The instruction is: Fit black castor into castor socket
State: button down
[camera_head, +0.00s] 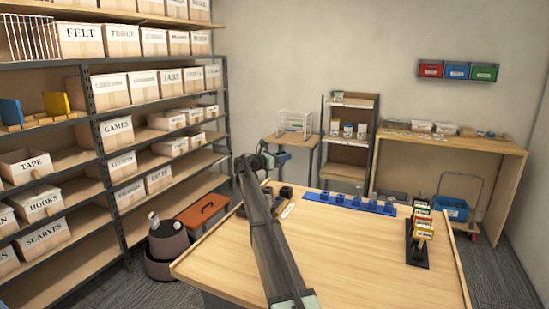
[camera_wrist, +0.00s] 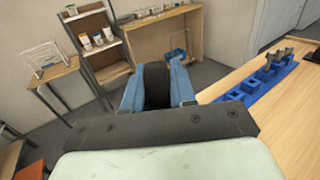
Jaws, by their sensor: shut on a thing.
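My gripper (camera_head: 284,158) is raised above the far left part of the table, beyond its back edge in the head view. In the wrist view its blue fingers (camera_wrist: 158,88) are shut on a black castor (camera_wrist: 157,84), seen as a dark rounded piece between them. The castor's lower part is hidden. A blue rail with block-like sockets (camera_head: 347,204) lies along the table's back edge. In the wrist view the rail (camera_wrist: 262,80) is to the right, apart from the gripper. Its nearer blocks look open on top; grey pieces stand at the farther ones. Which one is the castor socket I cannot tell.
Small dark pieces (camera_head: 285,193) stand on a board left of the rail. A black stand with colourful cards (camera_head: 418,245) is at the table's right. The middle of the tabletop (camera_head: 345,250) is clear. Shelves with labelled boxes (camera_head: 110,90) line the left wall.

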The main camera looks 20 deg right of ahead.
jog(key=s+m+g, duration=0.2)
jog(key=s+g, duration=0.2)
jog(key=shift+s+d+m+h, duration=0.3)
jog(key=shift+s+m, duration=0.05)
jog(key=shift+m, duration=0.05)
jog(key=shift+f, duration=0.1)
jog(key=shift+f, duration=2.85)
jog(key=shift+f, duration=1.8)
jog(key=c, duration=0.8)
grip_release()
jog(key=shift+c, duration=0.2)
jog(key=shift+a, duration=0.1)
jog(key=a, duration=1.3)
jog(key=shift+a, duration=0.35)
